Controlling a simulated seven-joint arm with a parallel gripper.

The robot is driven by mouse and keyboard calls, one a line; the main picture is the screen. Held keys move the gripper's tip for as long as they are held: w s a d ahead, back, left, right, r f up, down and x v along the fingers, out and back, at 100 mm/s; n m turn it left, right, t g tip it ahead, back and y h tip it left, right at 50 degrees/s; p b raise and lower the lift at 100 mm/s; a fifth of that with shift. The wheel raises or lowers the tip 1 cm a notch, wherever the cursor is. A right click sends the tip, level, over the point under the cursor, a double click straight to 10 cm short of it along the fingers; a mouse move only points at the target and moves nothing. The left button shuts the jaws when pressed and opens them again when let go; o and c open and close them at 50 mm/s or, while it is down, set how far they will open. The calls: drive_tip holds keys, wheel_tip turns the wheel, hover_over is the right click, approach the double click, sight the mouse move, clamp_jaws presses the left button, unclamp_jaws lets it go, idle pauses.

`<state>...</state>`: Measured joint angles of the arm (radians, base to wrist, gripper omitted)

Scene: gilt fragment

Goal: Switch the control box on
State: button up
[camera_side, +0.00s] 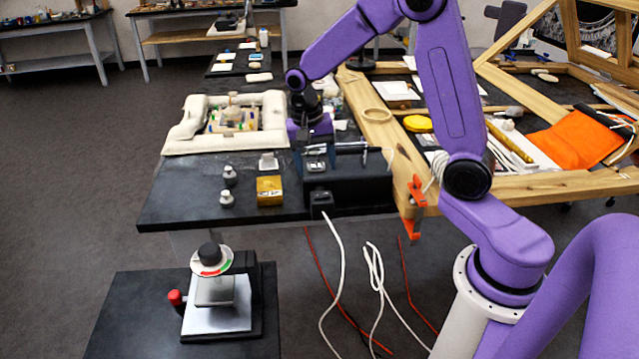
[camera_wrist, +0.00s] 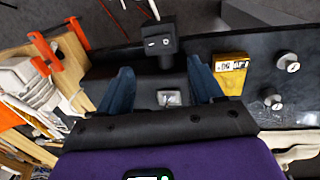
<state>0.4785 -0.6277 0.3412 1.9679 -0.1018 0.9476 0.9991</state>
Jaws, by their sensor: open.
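A small black box (camera_side: 321,203), which looks like the control box, sits at the front edge of the black table. It also shows in the wrist view (camera_wrist: 160,42), just beyond my fingertips, with two small pale marks on its face. My gripper (camera_wrist: 160,78) is open, pointing down, its two blue fingers spread and apart from the box. In the side view my gripper (camera_side: 315,160) is low over the table, behind the box. A small silver square piece (camera_wrist: 171,98) shows between the fingers. I cannot make out the switch or its position.
A gold box (camera_side: 270,190) and two grey knobbed weights (camera_side: 229,176) stand left of the control box. An orange clamp (camera_side: 416,205) grips the wooden frame at right. A press with a dial (camera_side: 212,262) stands on a lower table. Cables hang in front.

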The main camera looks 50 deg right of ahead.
sight(321, 192)
drive_tip(key=shift+s+d+f, duration=0.1)
drive_tip(key=shift+f, duration=0.95)
drive_tip(key=shift+s+d+f, duration=0.1)
drive_tip(key=shift+s+f, duration=0.05)
drive_tip(key=shift+f, duration=0.9)
drive_tip(key=shift+s+d+f, duration=0.1)
drive_tip(key=shift+f, duration=0.95)
